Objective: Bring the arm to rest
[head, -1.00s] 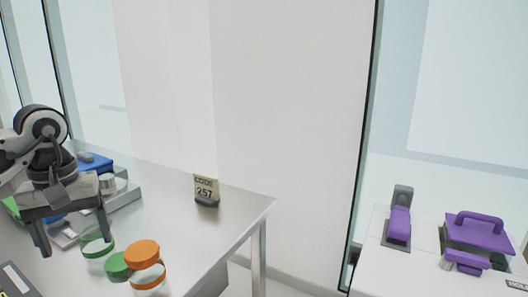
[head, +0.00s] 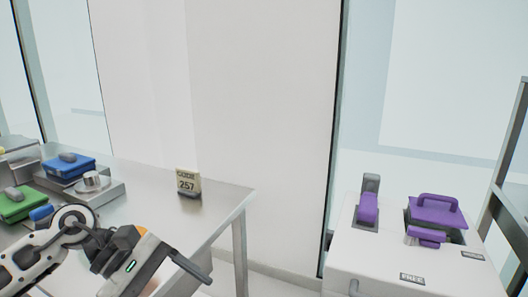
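My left arm comes in from the lower left, and its gripper (head: 172,272) is low in the head view, over the near part of the metal table (head: 215,200). It is turned sideways, with one dark finger pointing right. The other finger is not clear, so I cannot tell how far it is open. I see nothing held in it. Part of an orange lid (head: 125,237) shows just behind the gripper. My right gripper is not in view.
A code sign (head: 188,184) stands near the table's back right. Blue (head: 68,166) and green (head: 15,203) lidded items sit at the left by a metal tray (head: 100,190). A white bin unit (head: 380,255) with purple-handled parts (head: 437,209) stands right, beyond a gap.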

